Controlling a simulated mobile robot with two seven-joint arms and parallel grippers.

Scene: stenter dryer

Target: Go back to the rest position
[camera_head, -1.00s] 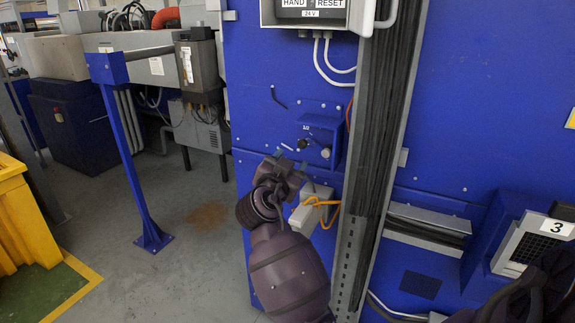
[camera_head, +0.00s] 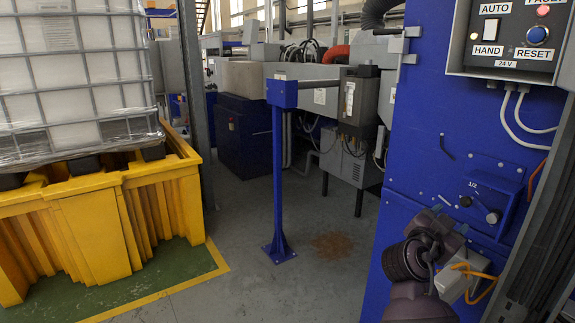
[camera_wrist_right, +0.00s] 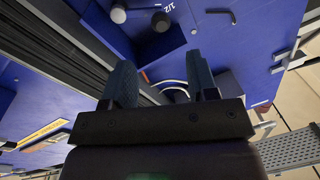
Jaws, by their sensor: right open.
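The knobs (camera_wrist_right: 160,20) show beyond the fingertips at the top of that view. My left gripper is in neither view.
A grey control box (camera_head: 510,40) hangs above with white cables. A grey box with an orange cable (camera_head: 455,283) is close beside the right gripper. A blue post (camera_head: 278,180) stands on the open grey floor (camera_head: 235,215). A yellow containment bin (camera_head: 95,235) holds a white caged tank (camera_head: 75,75).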

